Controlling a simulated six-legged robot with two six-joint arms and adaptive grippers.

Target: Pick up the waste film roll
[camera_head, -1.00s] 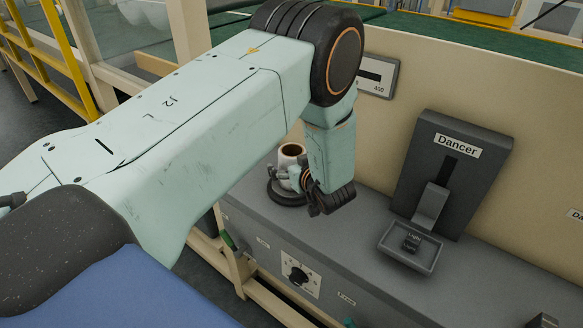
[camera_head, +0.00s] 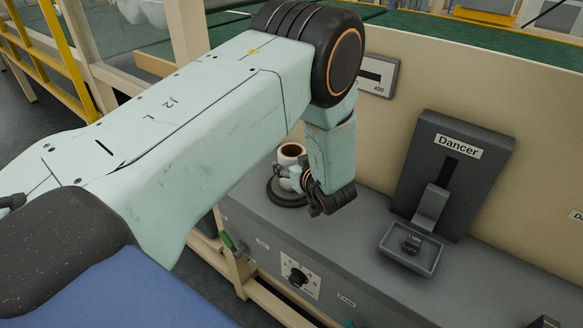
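The waste film roll (camera_head: 291,152) is a small white roll with a brown core opening at the top. It stands upright over a dark round base (camera_head: 287,196) on the grey machine top. My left gripper (camera_head: 288,178) is at the lower part of the roll, coming in from the right side under my wrist. The fingers are small and partly hidden by the wrist, so I cannot tell whether they are closed on the roll or only beside it. My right gripper is not in view.
The grey machine top (camera_head: 365,232) runs to the right and carries the upright Dancer unit (camera_head: 447,175) with a small tray (camera_head: 411,250). A beige wall (camera_head: 540,160) rises behind. A dial (camera_head: 298,277) and a green-handled part (camera_head: 229,242) are on the front face.

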